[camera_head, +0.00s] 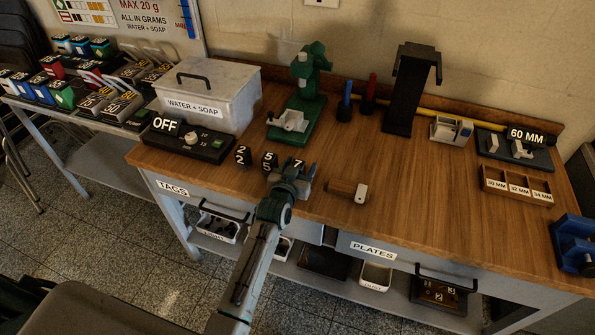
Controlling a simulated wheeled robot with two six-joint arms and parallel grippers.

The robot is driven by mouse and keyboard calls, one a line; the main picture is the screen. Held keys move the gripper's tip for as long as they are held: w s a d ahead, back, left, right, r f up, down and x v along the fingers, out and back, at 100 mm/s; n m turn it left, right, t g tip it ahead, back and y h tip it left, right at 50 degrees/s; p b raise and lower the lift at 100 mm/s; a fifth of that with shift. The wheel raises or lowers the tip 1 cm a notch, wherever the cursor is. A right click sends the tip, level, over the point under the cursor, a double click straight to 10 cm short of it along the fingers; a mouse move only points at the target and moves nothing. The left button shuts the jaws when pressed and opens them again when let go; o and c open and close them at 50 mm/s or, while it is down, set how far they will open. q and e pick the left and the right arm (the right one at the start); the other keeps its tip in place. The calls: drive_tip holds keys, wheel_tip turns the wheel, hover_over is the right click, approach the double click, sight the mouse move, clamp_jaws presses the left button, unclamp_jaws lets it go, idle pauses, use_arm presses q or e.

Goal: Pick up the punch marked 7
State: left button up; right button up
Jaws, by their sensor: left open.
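The punch marked 7 (298,163) stands on the wooden bench, the rightmost of three small dark punches with white numbers. The punch marked 5 (269,158) stands to its left, and the punch marked 2 (243,155) farther left. My left gripper (293,172) is open at the punch marked 7, in front of it and partly hiding it. I cannot tell whether the fingers touch it. The lower part of the punch is hidden by the gripper. My right gripper is not in view.
A wooden-handled tool (346,191) lies right of the gripper. A grey WATER + SOAP bin (208,90) and a black OFF unit (188,139) stand left. A green press (305,90) stands behind.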

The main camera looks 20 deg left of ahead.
use_arm(q)
clamp_jaws()
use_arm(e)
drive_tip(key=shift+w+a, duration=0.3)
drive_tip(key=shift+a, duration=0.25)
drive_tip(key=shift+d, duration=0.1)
